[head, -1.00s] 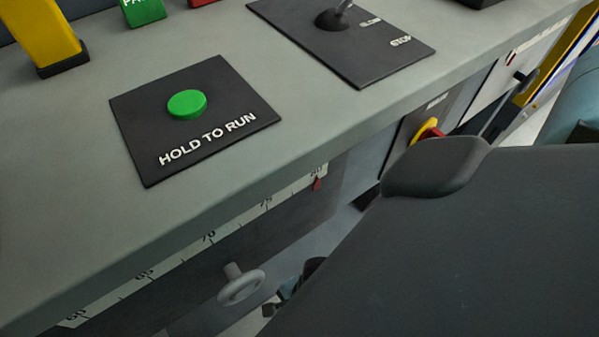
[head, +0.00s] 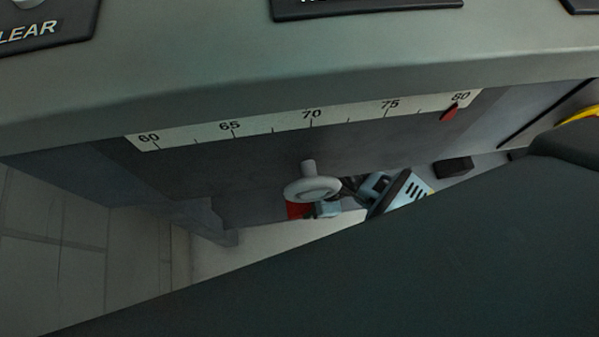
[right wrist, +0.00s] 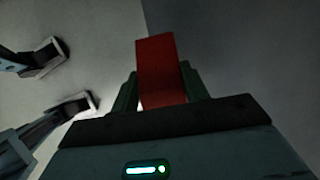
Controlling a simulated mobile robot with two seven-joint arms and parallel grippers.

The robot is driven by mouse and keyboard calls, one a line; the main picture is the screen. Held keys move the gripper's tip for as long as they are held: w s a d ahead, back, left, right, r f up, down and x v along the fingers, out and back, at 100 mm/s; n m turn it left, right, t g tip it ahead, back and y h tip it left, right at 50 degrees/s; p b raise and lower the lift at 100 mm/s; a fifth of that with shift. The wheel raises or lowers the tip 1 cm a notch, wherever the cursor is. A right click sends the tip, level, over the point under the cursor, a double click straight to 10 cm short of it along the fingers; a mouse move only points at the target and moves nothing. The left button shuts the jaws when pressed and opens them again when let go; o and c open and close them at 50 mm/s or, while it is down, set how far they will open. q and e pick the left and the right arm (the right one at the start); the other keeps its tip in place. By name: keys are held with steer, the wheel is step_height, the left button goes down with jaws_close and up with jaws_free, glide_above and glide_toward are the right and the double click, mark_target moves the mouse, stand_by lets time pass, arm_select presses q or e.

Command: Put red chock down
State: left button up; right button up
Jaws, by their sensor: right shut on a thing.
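A red chock (right wrist: 158,65) stands up between the two green-padded fingers of my right gripper (right wrist: 157,88) in the right wrist view. The fingers are shut on it, one on each side. In the head view the right gripper (head: 326,209) is low under the console, near the floor. A small part of the red chock (head: 297,211) shows there, partly hidden behind a grey knob. I cannot tell whether the chock touches the floor.
The console's front edge (head: 250,90) overhangs the gripper. Its front carries a scale strip (head: 270,125) with a red pointer (head: 450,113) near 80, and the round grey knob (head: 311,189). A dark block (head: 453,167) lies to the right. Pale floor (head: 245,258) is open left of the gripper.

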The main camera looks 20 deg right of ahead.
steer(key=w, duration=0.2)
steer(key=w+b, duration=0.1)
steer(key=w, duration=0.1)
steer(key=shift+f, duration=0.25)
steer(key=shift+w, duration=0.55)
steer(key=f+b, duration=0.3)
steer(key=shift+w+f, duration=0.3)
steer(key=shift+f, duration=0.05)
steer(key=shift+r, duration=0.1)
steer(key=o, duration=1.2)
steer(key=shift+f, duration=0.2)
